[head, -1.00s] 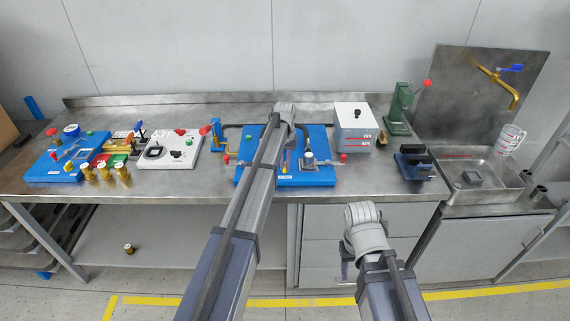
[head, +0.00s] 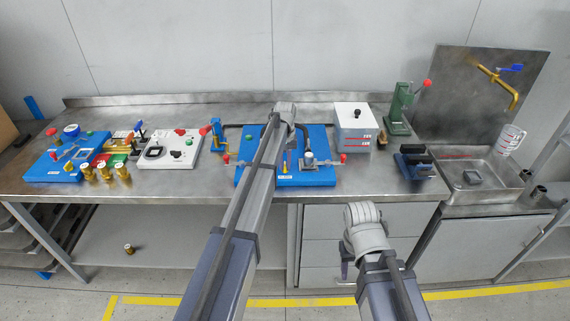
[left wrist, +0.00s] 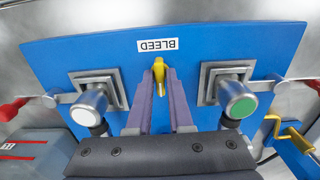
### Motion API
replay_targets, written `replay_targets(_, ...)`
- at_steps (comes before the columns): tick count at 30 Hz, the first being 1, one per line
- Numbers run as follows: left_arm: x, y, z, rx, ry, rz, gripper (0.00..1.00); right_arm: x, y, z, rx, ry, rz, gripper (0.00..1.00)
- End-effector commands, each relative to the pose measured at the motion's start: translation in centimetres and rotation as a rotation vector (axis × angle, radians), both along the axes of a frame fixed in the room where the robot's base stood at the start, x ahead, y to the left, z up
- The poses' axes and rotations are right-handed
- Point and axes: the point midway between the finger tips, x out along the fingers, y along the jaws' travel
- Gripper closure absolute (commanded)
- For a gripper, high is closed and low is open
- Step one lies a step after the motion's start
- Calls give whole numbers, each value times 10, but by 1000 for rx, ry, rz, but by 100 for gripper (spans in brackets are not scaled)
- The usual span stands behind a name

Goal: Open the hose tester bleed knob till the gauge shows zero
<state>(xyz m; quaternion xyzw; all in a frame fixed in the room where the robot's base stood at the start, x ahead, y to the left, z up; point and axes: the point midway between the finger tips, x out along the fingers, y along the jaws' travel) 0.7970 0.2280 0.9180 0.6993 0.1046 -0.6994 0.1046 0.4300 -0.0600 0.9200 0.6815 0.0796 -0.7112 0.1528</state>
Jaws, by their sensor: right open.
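The hose tester is a blue board (head: 322,178), seen upside down in the left wrist view (left wrist: 80,45). Its yellow bleed knob (left wrist: 158,70) stands beside the BLEED label (left wrist: 158,45); in the head view the knob (head: 285,166) shows just right of my left arm. My left gripper (left wrist: 162,80) has its two fingertips close against both sides of the knob and looks shut on it. My left forearm covers part of the board in the head view. I cannot make out a gauge reading in either view. My right gripper (head: 347,272) is open and empty, low in front of the bench.
Two hose couplings, one silver-capped (left wrist: 88,105) and one green-capped (left wrist: 238,102), flank the fingers. Red-handled levers sit at the board's sides. A white box (head: 356,125) stands right of the board, a white panel (head: 168,150) left. The bench front before the white box is clear.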

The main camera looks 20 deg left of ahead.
Motion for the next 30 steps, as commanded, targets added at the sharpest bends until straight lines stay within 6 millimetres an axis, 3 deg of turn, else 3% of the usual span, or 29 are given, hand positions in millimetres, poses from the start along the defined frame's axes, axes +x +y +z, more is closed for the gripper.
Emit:
replay_targets(6,0,0,0,0,0,-1,56,0,0,0,0,0,0,50)
replay_targets(19,0,0,8,0,0,-2,56,0,0,8,0,0,0,50)
replay_targets(30,0,0,52,0,0,-2,56,0,0,52,0,0,0,50)
